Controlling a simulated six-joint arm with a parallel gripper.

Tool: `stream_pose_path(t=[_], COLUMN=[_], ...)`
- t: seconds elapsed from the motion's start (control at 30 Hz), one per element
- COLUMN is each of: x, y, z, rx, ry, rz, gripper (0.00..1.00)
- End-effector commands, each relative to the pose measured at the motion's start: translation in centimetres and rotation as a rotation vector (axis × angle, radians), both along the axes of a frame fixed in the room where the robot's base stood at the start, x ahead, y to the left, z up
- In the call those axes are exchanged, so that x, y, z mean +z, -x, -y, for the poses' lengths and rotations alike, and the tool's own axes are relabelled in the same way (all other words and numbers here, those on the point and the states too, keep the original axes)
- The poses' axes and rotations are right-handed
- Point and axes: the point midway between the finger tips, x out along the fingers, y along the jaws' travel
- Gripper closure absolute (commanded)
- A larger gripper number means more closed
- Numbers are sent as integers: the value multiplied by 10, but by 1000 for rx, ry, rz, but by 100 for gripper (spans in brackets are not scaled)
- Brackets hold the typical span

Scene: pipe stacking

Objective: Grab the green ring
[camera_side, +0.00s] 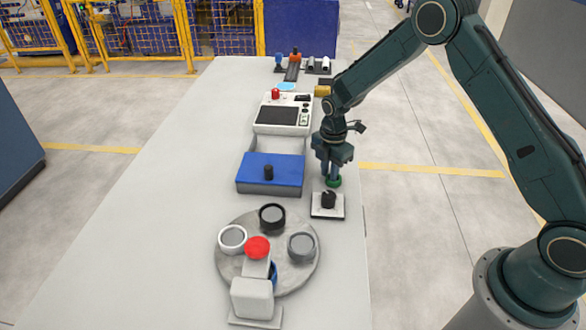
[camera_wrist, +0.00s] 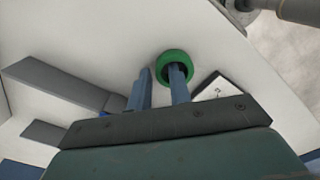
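The green ring (camera_side: 333,183) is at my fingertips in the side view, near the table's right edge and just behind a black peg on a white square base (camera_side: 328,203). In the wrist view my gripper's (camera_wrist: 160,72) two fingers stand apart. The right finger reaches into the ring's hole, and the left finger is outside, close beside the ring's left wall. I see a small gap there. Whether the ring rests on the table is unclear.
A blue box with a black knob (camera_side: 268,172) stands left of my gripper. A white control box (camera_side: 284,113) is behind it. In front, a round grey turntable (camera_side: 232,268) carries white, black and grey rings. A red-topped device (camera_side: 257,248) stands at its front. The table's left side is clear.

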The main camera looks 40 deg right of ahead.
Motion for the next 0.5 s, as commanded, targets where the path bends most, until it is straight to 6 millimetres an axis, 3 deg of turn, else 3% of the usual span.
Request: stream_pose_path(t=[0.4,0.43,0.5], x=[0,0,0], y=[0,0,0], z=[0,0,0], rx=[0,0,0], ry=[0,0,0], rz=[0,0,0], gripper=[80,82,96])
